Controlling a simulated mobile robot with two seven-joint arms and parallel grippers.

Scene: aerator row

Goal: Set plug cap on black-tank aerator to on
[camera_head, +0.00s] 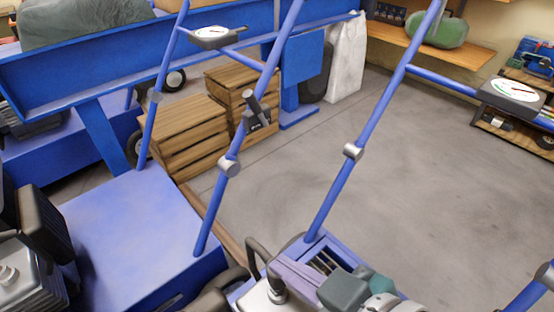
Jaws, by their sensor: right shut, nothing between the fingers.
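A silver engine top (256,294) is cut off by the bottom edge at centre. A black looped lead (253,250) comes down to a dark cap (277,291) on or against it; I cannot tell whether the cap is fully seated. A dark rounded part (218,292) lies left of it, perhaps the black tank, mostly out of view. My right gripper (288,275), with lilac fingers, comes in from the lower right. It is shut and empty, close beside the lead and cap; contact cannot be told. My left gripper is not in view.
Blue handle bars (340,180) rise steeply around the work area. Another engine (22,265) with black parts stands at left on a blue deck (140,240). Wooden crates (185,130) stand behind. Round dials (514,92) sit on the handles. The grey floor (420,180) is open at right.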

